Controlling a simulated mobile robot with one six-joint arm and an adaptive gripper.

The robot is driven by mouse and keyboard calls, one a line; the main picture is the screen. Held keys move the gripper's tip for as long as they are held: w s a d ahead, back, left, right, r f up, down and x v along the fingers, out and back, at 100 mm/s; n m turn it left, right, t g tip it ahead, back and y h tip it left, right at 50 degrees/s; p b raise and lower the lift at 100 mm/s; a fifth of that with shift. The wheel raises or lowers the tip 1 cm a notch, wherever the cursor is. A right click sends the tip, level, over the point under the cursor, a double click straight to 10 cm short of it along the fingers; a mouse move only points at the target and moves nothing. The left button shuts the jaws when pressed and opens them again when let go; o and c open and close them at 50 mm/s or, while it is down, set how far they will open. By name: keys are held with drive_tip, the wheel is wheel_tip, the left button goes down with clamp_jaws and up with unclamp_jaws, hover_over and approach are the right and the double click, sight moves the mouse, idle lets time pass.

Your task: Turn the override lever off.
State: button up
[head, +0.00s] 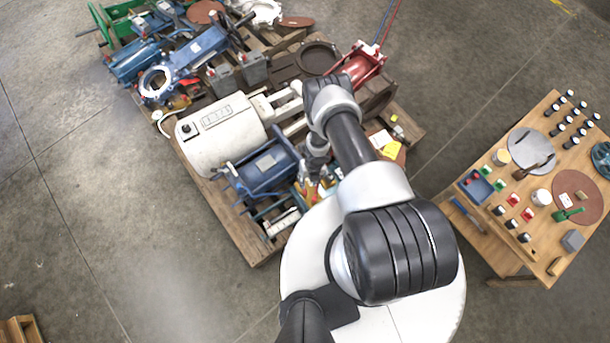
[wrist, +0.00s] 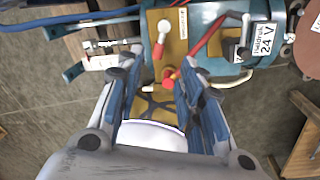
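In the wrist view, a brass-coloured plate (wrist: 176,45) is fixed to a teal cylindrical unit (wrist: 215,40). A lever-like part with a white knob and red end (wrist: 161,30) stands near the plate's top. A second red part (wrist: 169,76) with a pale end sits lower, close to my fingertips. I cannot tell for certain which one is the override lever. My gripper (wrist: 150,88) is open, with its two fingers on either side of the lower plate and nothing visibly held. In the head view, my gripper (head: 318,190) is low over the pallet, partly hidden by my arm.
The wooden pallet (head: 247,245) is crowded with a white tank (head: 215,140), a blue motor (head: 265,165) and other machine parts. A wooden table (head: 470,235) with small items stands at right.

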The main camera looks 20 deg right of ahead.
sight(305, 189)
drive_tip(key=f+b, duration=0.2)
drive_tip(key=f, duration=0.1)
drive_tip(key=f+b, duration=0.3)
drive_tip(key=f, duration=0.1)
drive_tip(key=a+f+b, duration=0.1)
drive_tip(key=f+b, duration=0.2)
drive_tip(key=shift+w+a+f, duration=0.1)
drive_tip(key=shift+f, duration=0.2)
clamp_jaws()
